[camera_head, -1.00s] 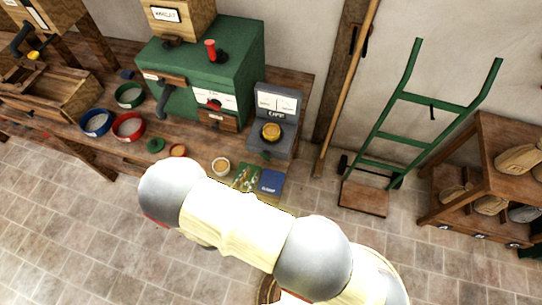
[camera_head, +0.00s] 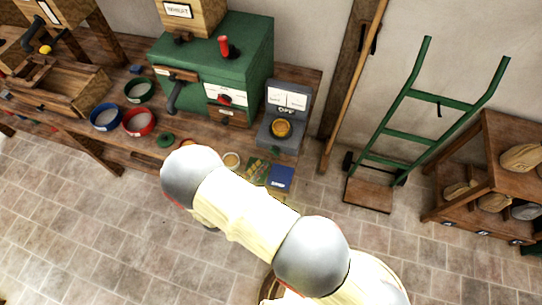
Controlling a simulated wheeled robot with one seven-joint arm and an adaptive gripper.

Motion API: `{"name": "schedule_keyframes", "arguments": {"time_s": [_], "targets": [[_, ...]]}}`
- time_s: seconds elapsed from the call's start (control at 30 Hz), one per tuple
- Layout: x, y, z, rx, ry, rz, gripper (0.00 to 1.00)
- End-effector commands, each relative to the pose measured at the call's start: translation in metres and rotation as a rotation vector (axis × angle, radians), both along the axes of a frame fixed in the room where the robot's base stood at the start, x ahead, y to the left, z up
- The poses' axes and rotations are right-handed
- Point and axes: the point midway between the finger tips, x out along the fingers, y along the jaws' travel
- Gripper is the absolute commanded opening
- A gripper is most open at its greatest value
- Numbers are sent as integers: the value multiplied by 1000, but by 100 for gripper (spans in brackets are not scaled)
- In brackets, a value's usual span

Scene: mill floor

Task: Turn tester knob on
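The tester (camera_head: 284,117) is a grey unit with a white dial panel on its upright back, standing on the wooden bench right of the green machine. A dark label on it seems to read "OFF". Its round yellow knob (camera_head: 281,128) sits on the lower front part. A small dark green part shows at its front edge. My arm reaches across the lower middle of the view, in front of the bench and apart from the tester. My gripper is not visible; the arm's far end turns down out of sight behind its grey joint.
The green machine (camera_head: 240,62) with a red lever stands left of the tester. A blue booklet (camera_head: 281,178) and a small bowl (camera_head: 231,160) lie at the bench front. Several bowls stand further left. A green hand truck (camera_head: 405,135) and shelf (camera_head: 480,185) are at right.

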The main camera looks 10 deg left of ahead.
Motion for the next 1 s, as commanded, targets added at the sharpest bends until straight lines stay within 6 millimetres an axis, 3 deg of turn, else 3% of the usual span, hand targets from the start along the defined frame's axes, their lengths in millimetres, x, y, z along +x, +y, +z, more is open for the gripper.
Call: {"name": "schedule_keyframes", "arguments": {"time_s": [0.5, 0.9, 1.0], "targets": [[60, -23, -20, -2, 1, -3, 18], [69, -26, -22, -2, 1, 1, 18], [69, -26, -22, -2, 1, 1, 14]]}}
